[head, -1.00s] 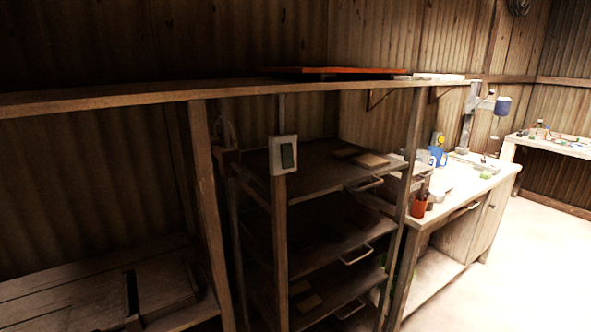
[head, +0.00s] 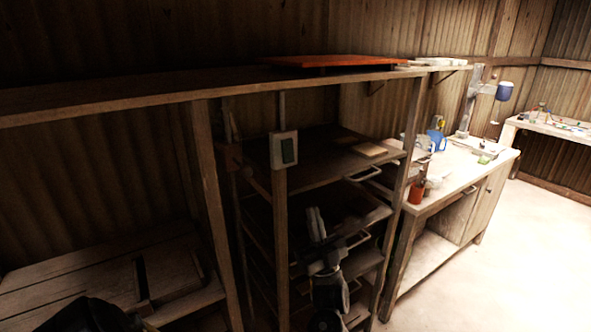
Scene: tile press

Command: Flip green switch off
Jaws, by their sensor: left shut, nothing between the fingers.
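The green switch (head: 289,150) is a dark green rocker in a pale plate. The plate is mounted on an upright wooden post at the front of the shelving. Whether the rocker is on or off is too small to tell. My left gripper (head: 315,213) is shut and empty. In the picture it shows below and a little right of the switch, apart from it, with its fingers pointing up. My right gripper is not in view.
A long wooden shelf (head: 140,96) runs above the switch, with an orange board (head: 335,61) on it. Drawer-like trays with handles stand behind the post. A workbench (head: 455,165) stands at the right, and a low wooden bench (head: 70,278) at the left. The floor at right is clear.

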